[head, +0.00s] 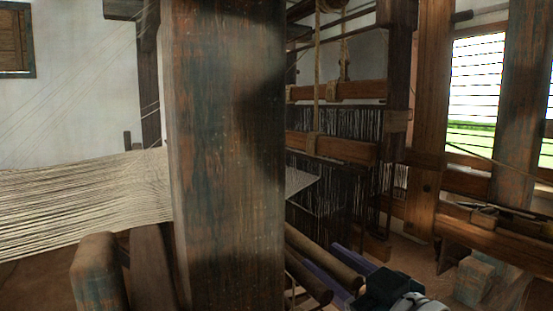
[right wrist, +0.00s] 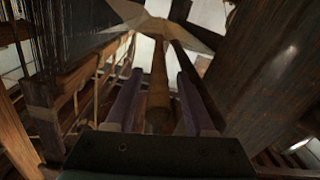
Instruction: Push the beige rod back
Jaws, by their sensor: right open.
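A tan-brown rod (right wrist: 158,88), the closest match to the beige rod, runs lengthwise between the two purple fingers of my open right gripper (right wrist: 156,98) in the right wrist view. I cannot tell whether the fingers touch it. In the head view, my right gripper (head: 337,267) is at the bottom, right of the big post, with a brown rod (head: 322,252) between its fingers. The rod's far part is hidden behind the post. My left gripper is not in view.
A thick wooden post (head: 228,150) blocks the middle of the head view. Pale warp threads (head: 80,200) stretch at left. Dark heddles (head: 345,190) hang behind the gripper. Another dark rod (head: 308,279) lies close beside it. A large beam (right wrist: 270,70) stands at right in the wrist view.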

